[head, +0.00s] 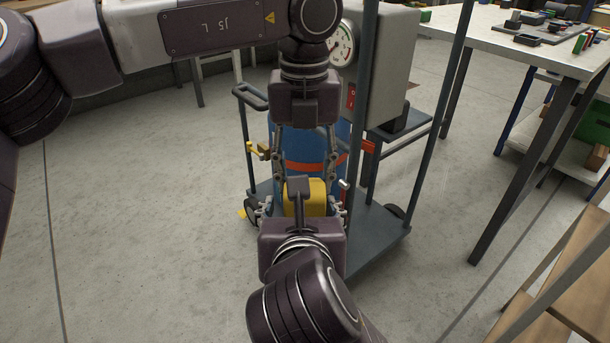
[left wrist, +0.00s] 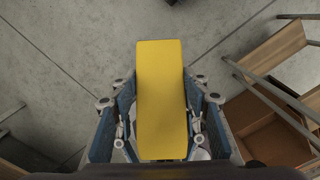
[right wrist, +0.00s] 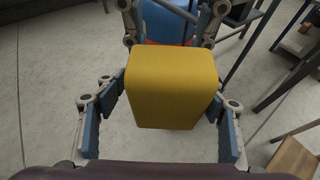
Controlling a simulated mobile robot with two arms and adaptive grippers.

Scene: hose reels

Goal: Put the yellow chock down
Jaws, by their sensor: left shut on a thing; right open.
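The yellow chock (head: 312,190) is held in the air in front of the cart in the head view. My left gripper (head: 305,178) comes down from above and is shut on it. In the left wrist view the chock (left wrist: 161,100) is a long yellow block between the blue finger pads. My right gripper (head: 304,208) reaches up from below and is open. In the right wrist view the chock (right wrist: 172,88) sits in front of and partly between its spread fingers, with a gap visible at the left. The chock's lower part is hidden behind my right gripper in the head view.
A grey cart (head: 385,240) with a blue drum (head: 312,140) and a gauge box (head: 375,55) stands behind the chock. A small yellow piece (head: 241,213) lies by its left wheel. A white table (head: 490,35) and wooden shelving (head: 570,255) are at right. Floor at left is clear.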

